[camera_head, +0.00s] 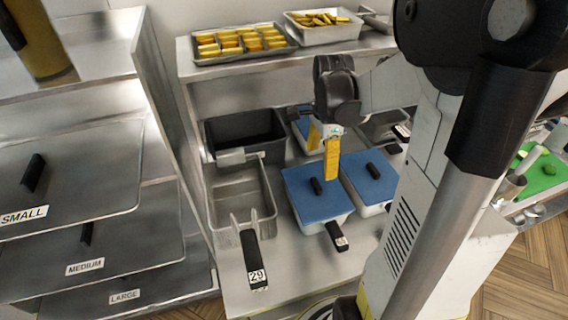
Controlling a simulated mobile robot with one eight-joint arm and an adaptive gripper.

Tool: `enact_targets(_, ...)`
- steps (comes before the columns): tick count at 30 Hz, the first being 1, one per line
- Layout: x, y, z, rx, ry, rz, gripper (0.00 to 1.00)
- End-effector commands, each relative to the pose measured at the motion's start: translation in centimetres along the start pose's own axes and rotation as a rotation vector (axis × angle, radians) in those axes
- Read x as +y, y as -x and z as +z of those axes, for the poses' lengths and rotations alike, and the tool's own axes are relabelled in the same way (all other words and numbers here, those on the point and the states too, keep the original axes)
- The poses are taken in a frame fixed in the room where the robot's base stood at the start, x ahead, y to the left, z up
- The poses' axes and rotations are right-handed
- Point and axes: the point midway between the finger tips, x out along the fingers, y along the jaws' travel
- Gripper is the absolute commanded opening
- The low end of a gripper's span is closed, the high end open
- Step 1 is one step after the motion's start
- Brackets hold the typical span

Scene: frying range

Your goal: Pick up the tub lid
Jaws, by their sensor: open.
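Several tubs with flat blue lids stand on the steel shelf. The front-left blue tub lid (305,203) has a short black handle (316,186) at its middle. A second blue lid (362,190) with a black handle lies on the tub just to its right. A third blue lid (300,124) shows behind, partly hidden by my gripper. My gripper (323,163) points down with its yellow fingers apart and nothing between them. It appears above the back part of the front-left lid, near the handle; the exact height gap is hard to tell.
An upper shelf (262,62) holds trays of yellow food.

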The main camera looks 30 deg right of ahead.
Motion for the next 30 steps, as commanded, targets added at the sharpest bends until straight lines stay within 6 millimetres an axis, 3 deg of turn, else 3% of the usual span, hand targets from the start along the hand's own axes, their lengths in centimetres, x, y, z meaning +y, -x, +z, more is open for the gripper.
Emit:
enact_targets(9, 0.0, -4.7, -0.1, -0.001, -0.012, 0.004, 0.79)
enact_targets(16, -0.1, -6.6, 0.0, -0.001, -0.01, 0.004, 0.79)
enact_targets(22, -0.4, -9.8, 0.3, -0.001, -0.011, 0.004, 0.79)
enact_targets(30, -0.3, -10.8, 0.3, -0.001, -0.01, 0.004, 0.79)
